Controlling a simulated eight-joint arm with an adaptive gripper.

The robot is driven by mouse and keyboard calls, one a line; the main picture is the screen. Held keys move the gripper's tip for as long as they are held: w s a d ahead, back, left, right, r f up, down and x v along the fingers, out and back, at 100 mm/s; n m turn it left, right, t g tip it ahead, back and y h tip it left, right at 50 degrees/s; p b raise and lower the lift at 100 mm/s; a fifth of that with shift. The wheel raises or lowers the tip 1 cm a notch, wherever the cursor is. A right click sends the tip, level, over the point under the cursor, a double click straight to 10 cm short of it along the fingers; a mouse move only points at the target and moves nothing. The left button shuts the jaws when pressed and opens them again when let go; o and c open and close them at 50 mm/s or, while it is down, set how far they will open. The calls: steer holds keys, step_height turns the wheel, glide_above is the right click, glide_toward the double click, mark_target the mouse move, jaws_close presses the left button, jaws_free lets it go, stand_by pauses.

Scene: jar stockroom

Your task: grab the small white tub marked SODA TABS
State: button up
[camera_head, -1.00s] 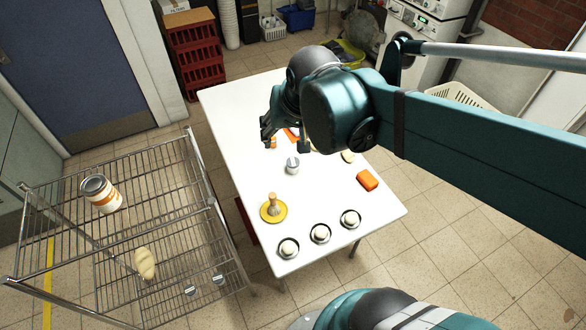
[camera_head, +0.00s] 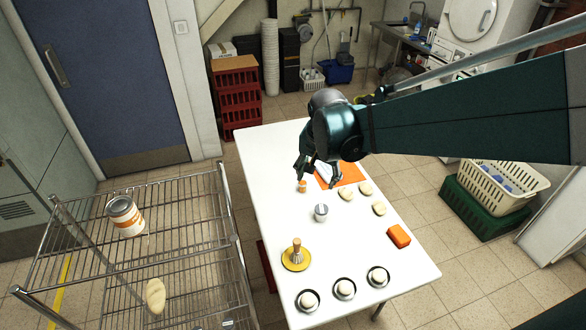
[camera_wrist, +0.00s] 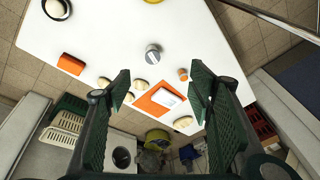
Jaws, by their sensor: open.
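A small white tub with a grey lid (camera_head: 321,213) stands upright on the white table (camera_head: 270,170). It also shows in the wrist view (camera_wrist: 153,54), seen from above; I cannot read its label in either view. My gripper (camera_head: 318,177) is open and empty above the table, on the far side of the tub in the head view. In the wrist view its two fingers (camera_wrist: 161,82) are spread wide, with the tub beyond and between the tips, not touching it. A white object (camera_wrist: 167,97) lies on an orange mat (camera_wrist: 150,104) between the fingers.
A small orange bottle (camera_head: 302,186) stands near the tub. Pale rounded pieces (camera_head: 346,194) and an orange block (camera_head: 399,237) lie to the right. A brush on a yellow dish (camera_head: 296,258) and dark-rimmed dishes (camera_head: 344,289) are nearer. A wire rack (camera_head: 190,210) stands left.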

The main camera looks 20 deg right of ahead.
steer(key=w+d+f+m+g+b, duration=0.1)
steer(key=w+d+f+m+b, duration=0.15)
steer(key=f, duration=0.35)
steer(key=w+d+f+m+g+b, duration=0.1)
steer(key=w+f, duration=0.3)
steer(key=f, duration=0.2)
steer(key=m+b, duration=0.2)
steer(key=m, duration=0.1)
glide_above(322, 208)
steer(key=a, duration=0.1)
steer(key=shift+g, duration=0.4)
steer(key=f, duration=1)
steer(key=shift+s+a+f, duration=0.2)
steer(key=shift+f, duration=0.4)
steer(key=shift+d+f+b, duration=0.2)
steer(key=shift+f+b, duration=0.1)
steer(key=shift+f, duration=0.95)
steer(key=shift+f, duration=0.15)
steer(key=shift+w+d+f+b, duration=0.1)
steer(key=shift+d+f+b, duration=0.1)
steer(key=shift+f, duration=0.6)
steer(key=shift+d+f+b, duration=0.1)
steer(key=shift+f+b, duration=0.15)
steer(key=shift+f, duration=0.6)
steer(key=shift+w+d+f+b, duration=0.1)
steer(key=shift+f+b, duration=0.1)
steer(key=shift+f, duration=0.6)
